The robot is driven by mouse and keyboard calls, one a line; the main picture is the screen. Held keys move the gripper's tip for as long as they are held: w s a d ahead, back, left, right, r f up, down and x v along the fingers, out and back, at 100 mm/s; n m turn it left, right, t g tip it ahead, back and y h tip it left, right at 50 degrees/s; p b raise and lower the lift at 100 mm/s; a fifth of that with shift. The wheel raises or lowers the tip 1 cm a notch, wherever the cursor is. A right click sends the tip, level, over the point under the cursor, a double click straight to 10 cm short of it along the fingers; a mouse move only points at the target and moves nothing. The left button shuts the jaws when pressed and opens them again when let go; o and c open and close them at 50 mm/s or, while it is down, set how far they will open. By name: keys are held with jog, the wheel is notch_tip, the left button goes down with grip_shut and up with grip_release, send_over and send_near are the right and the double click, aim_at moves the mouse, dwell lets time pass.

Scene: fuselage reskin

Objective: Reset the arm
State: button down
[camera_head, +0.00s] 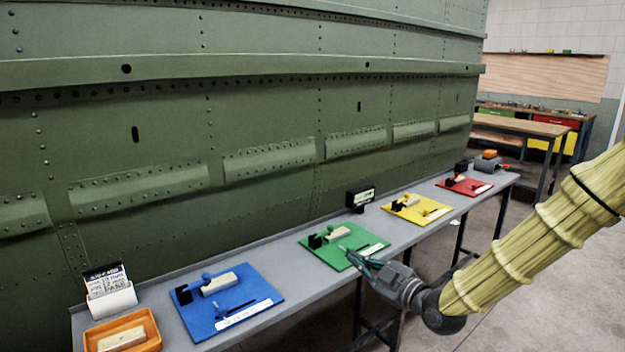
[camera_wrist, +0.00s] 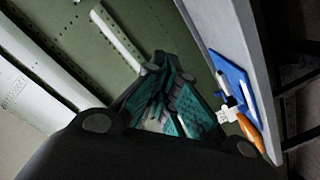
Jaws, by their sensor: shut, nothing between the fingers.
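My arm, in a yellowish ribbed sleeve, reaches in from the right in the head view. My gripper (camera_head: 358,256) is in front of the grey bench, its tips overlapping the green mat (camera_head: 371,241) in the picture. I cannot tell how high above the mat it is. In the wrist view my gripper's teal-padded fingers (camera_wrist: 168,100) are drawn together with nothing held between them. The blue mat (camera_wrist: 232,75) and the orange tray (camera_wrist: 251,135) lie to the right there.
A grey bench (camera_head: 285,300) runs along the green riveted fuselage (camera_head: 260,120). Open floor lies at the right.

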jog(key=s+d+f+m+g+h+p, duration=0.1)
jog(key=s+f+m+g+h, duration=0.3)
jog(key=f, duration=0.6)
jog(key=s+f+m, duration=0.2)
jog(key=s+f, duration=0.5)
jog(key=f, duration=0.3)
jog(key=s+d+f+m+g+h+p, duration=0.1)
jog(key=s+f+m+g, duration=0.3)
jog(key=f, duration=0.6)
jog(key=s+d+f+m+g+h, duration=0.1)
jog(key=s+d+f+m+g, duration=0.1)
jog(key=s, duration=0.8)
jog(key=s+d+f+m+g+h, duration=0.1)
jog(key=s+d+f, duration=0.3)
jog(key=s, duration=0.5)
jog(key=s+d+f+m+g+h, duration=0.2)
jog(key=s+f, duration=0.4)
jog(key=s, duration=0.4)
jog(key=shift+s+d+f+m+g+h+p, duration=0.25)
jog(key=shift+s+d+m+g+h+p, duration=0.15)
jog(key=shift+h, duration=0.3)
